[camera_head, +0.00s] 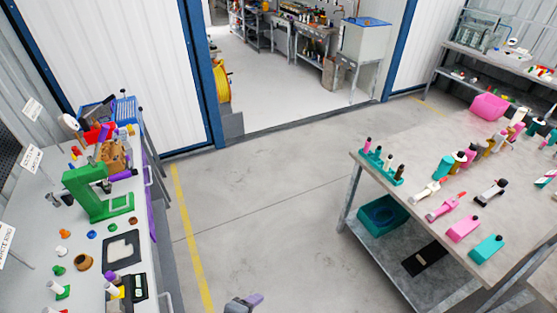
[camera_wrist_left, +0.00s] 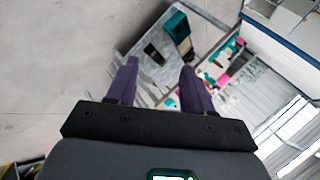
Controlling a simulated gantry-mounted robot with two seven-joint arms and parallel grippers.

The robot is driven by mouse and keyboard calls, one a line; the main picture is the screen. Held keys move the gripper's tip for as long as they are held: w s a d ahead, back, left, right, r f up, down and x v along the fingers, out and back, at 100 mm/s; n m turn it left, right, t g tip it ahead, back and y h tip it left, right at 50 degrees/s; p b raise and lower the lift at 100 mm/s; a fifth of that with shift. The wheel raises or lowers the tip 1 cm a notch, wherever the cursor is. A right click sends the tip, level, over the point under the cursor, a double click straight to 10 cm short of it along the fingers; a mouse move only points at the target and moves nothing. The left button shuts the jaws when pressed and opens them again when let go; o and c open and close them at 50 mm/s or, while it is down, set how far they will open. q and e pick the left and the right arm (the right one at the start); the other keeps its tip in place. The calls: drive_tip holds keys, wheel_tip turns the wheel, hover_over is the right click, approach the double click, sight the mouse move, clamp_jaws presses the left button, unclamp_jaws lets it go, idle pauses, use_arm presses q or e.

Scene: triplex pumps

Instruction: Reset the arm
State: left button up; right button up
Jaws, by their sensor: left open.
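My left gripper (camera_wrist_left: 160,66) shows in the left wrist view with its two purple fingers well apart and nothing between them. It is over open floor, and the table with its teal bin (camera_wrist_left: 176,26) lies beyond the fingers. In the camera_head view, part of a grey gripper with a purple finger (camera_head: 248,301) shows at the bottom edge, above the floor. It points to the right and is clear of both tables. The rest of that arm is out of the picture. A second gripper does not show.
A grey workbench (camera_head: 85,255) with a green press-like stand (camera_head: 95,195) stands at the left. A table (camera_head: 400,196) with several pink and teal parts stands at the right, with a teal bin (camera_head: 381,228) on its lower shelf. The floor between is clear.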

use_arm(q)
drive_tip(key=s+a+n+g+y, duration=0.35)
drive_tip(key=s+a+n, duration=1.05)
drive_tip(key=n, duration=0.5)
wheel_tip(320, 180, up, 16)
drive_tip(key=y+p, duration=0.1)
drive_tip(key=p, duration=1.5)
drive_tip(key=shift+s+a+f+n, duration=0.15)
drive_tip(key=shift+s+f+n, duration=0.05)
drive_tip(key=shift+f+n, duration=0.1)
